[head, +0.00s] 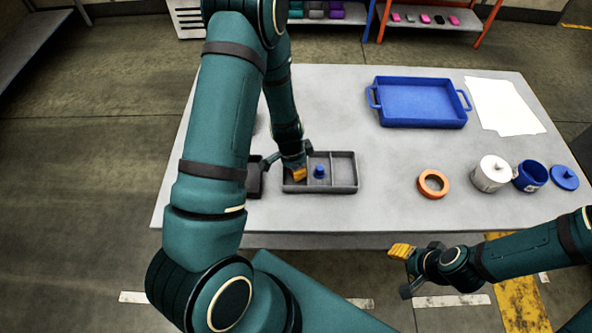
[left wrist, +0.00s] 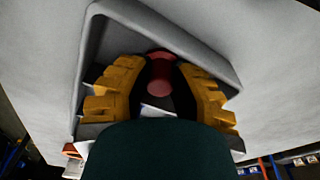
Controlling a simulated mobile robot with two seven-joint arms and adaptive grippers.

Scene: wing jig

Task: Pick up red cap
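The red cap (left wrist: 160,72) shows in the left wrist view, inside a grey tray compartment. My left gripper (left wrist: 158,80) reaches down into this compartment with one yellow finger on each side of the cap. Whether the fingers touch the cap is unclear. In the head view, my left gripper (head: 285,168) is at the left part of the grey divided tray (head: 345,187), and the cap is hidden there by the gripper. My right gripper (head: 398,270) is open and empty, in front of the table's near edge.
A blue knobbed piece (head: 319,172) sits in the tray's middle compartment. An orange ring (head: 433,184), a white lidded pot (head: 491,174), a blue cup (head: 530,176) and a blue lid (head: 565,177) stand right. A blue tray (head: 418,104) and white sheet (head: 504,106) lie behind.

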